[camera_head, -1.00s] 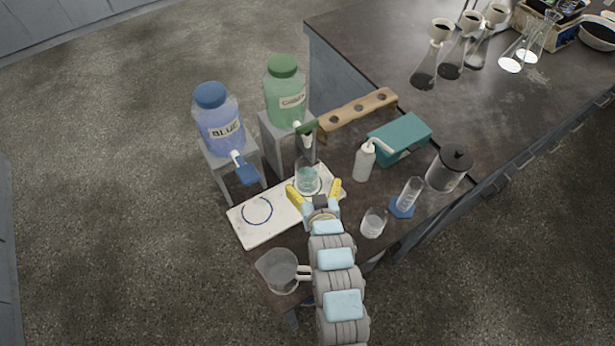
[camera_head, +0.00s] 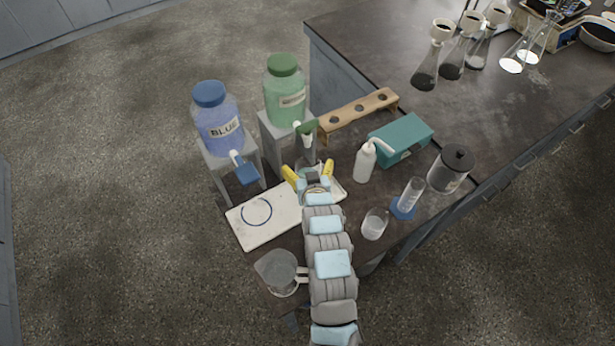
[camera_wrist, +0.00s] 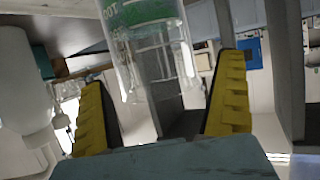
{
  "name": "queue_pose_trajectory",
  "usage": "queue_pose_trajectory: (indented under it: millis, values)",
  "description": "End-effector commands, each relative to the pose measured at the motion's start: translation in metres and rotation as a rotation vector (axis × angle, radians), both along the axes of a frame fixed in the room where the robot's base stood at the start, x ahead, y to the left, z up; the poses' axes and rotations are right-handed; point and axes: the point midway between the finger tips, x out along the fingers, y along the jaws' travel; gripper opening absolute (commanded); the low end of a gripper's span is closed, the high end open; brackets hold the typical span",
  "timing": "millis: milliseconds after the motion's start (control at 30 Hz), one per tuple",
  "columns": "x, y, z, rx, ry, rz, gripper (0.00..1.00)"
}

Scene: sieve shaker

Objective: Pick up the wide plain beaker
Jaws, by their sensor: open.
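A clear glass beaker (camera_head: 308,166) stands on the white tray (camera_head: 236,222) under the green dispenser's tap, mostly hidden by my gripper. In the wrist view, a clear glass vessel (camera_wrist: 158,75) with a green band and white markings shows between the yellow fingers. My gripper (camera_head: 309,170) is open, with a finger at either side of the beaker. I cannot tell whether the fingers touch it. Another small clear beaker (camera_head: 374,225) stands right of my arm. A clear jug with a handle (camera_head: 277,270) stands at the table's front left.
Blue (camera_head: 218,122) and green (camera_head: 284,92) dispenser bottles stand on raised stands behind the tray. A white wash bottle (camera_head: 364,163), a teal box (camera_head: 402,140), a measuring cylinder (camera_head: 409,194) and a dark-lidded jar (camera_head: 449,170) stand to the right. A wooden rack (camera_head: 347,110) lies behind.

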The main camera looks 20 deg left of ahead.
Motion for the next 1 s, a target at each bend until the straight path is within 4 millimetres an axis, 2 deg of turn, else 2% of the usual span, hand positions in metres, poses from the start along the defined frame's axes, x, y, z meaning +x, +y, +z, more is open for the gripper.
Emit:
queue_pose_trajectory:
  millis: [267,367,500,533,1000]
  values:
    - [0.0014,0.0008,-0.0011,-0.001,0.001,0.000,1.00]
    - [0.0014,0.0008,-0.0011,-0.001,0.001,0.000,0.74]
    - [0.0013,0.0007,-0.0011,0.000,0.000,0.000,0.34]
    - [0.0013,0.0007,-0.0011,0.000,0.000,0.000,0.28]
    - [0.0016,0.0007,0.0025,0.001,-0.001,0.000,0.27]
